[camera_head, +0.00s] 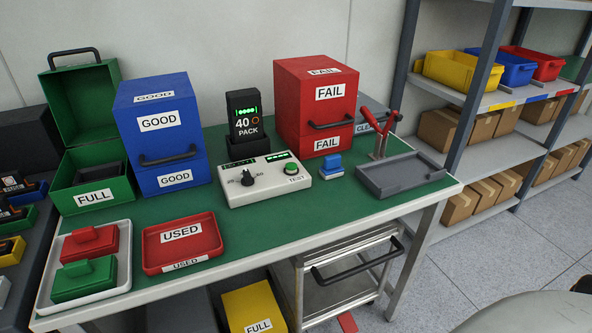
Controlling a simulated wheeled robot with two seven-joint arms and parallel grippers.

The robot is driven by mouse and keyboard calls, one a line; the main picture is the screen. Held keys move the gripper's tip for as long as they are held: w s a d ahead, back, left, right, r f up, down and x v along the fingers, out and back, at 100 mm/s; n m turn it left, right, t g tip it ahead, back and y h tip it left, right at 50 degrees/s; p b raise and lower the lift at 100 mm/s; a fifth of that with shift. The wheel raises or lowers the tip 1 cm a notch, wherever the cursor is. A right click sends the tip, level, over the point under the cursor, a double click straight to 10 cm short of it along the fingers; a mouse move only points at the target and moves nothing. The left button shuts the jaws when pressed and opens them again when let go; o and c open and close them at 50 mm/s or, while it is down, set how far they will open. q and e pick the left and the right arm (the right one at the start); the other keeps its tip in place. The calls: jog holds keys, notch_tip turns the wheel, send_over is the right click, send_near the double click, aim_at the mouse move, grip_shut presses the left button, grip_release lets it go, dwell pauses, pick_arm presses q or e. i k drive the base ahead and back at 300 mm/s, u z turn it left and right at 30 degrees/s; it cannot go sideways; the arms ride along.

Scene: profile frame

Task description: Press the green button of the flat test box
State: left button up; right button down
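The flat test box (240,199) is a low cream-white box in the middle of the green-topped table (280,222). Its green button (291,169) is a round cap on the right of the top face, with the word TEST below it. A black knob (247,178) on a scale sits on the left of that face. A dark display strip with green marks runs along the back of the box. Nothing covers the button. Neither of my grippers shows in the view.
A black battery pack (244,115) stands behind the box, between the blue GOOD box (157,130) and red FAIL box (315,100). A blue-topped block (331,167) and grey tray (400,175) lie right. The red USED tray (182,243) is front left. Table space before the box is clear.

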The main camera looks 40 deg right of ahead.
aim_at(290, 168)
jog(key=k, duration=0.4)
jog(key=z, duration=0.75)
jog(key=i, duration=0.7)
jog(key=u, duration=0.4)
